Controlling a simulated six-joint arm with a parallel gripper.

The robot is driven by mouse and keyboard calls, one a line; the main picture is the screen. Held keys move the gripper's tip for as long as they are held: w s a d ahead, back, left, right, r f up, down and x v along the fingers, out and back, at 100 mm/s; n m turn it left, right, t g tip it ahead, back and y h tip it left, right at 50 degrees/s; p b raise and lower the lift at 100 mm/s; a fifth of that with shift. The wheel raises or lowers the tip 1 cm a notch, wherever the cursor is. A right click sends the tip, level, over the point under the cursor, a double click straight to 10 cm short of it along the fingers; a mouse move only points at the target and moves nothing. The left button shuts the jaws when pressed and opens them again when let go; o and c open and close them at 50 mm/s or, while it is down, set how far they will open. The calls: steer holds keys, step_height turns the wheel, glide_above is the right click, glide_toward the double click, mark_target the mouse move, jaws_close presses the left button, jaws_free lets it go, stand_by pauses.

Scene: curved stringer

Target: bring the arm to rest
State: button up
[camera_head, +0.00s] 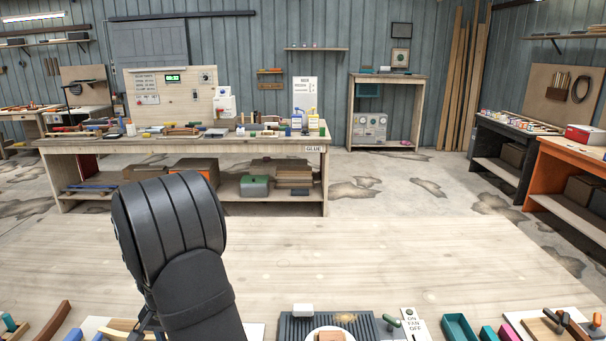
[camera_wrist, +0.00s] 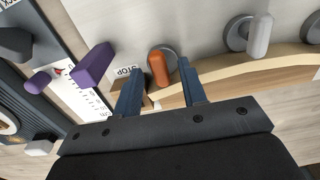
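My gripper (camera_wrist: 158,76) shows in the wrist view as two blue fingers set well apart, with nothing visibly clamped between them. An orange handle on a round grey base (camera_wrist: 159,68) lies in the gap, beyond the fingertips. A curved wooden strip (camera_wrist: 240,83) runs from behind the fingers to the right edge; I cannot tell whether a finger touches it. In the head view my dark arm reaches down to the bottom edge at left of centre, and the fingers are hidden or out of frame.
In the head view a ribbed dark mat (camera_head: 296,327) and a teal tray (camera_head: 459,328) line the near edge. The bench top (camera_head: 380,255) behind them is clear.

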step_height(320, 180, up, 17)
step_height(320, 180, down, 17)
steer(key=shift+f, duration=0.1)
steer(key=shift+n, duration=0.8)
step_height(320, 180, up, 17)
step_height(320, 180, down, 17)
steer(key=n, duration=0.5)
steer(key=shift+r, duration=0.2)
steer(key=shift+f+m, duration=0.1)
steer(key=shift+m, duration=0.6)
